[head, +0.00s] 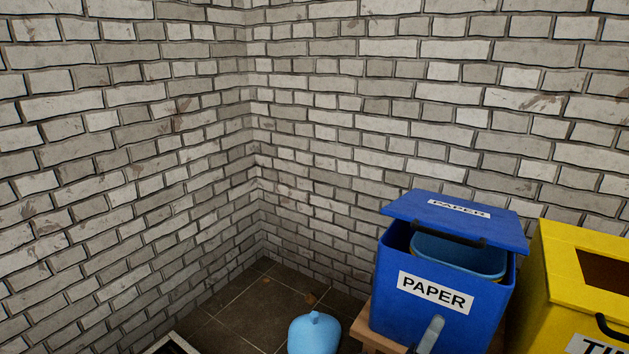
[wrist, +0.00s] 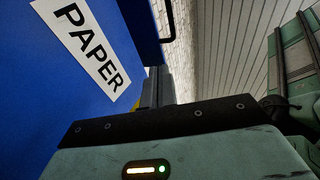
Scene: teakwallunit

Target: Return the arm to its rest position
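My gripper (wrist: 155,88) shows in the wrist view as a grey finger-like part beyond a black plate and a teal housing with a green light. The finger gap is not visible, so I cannot tell whether it is open or shut, and I see nothing held. It is close to the blue paper bin (wrist: 45,95), whose label is at the upper left of the wrist view. I cannot tell whether they touch.
The blue paper bin (head: 388,300) has its lid (head: 500,228) raised over a lighter blue inner bucket (head: 455,258). A yellow bin (head: 550,275) stands at its right. A rounded light blue thing (head: 314,335) shows at the bottom. Brick walls (head: 150,130) meet in a corner above dark floor tiles (head: 250,310).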

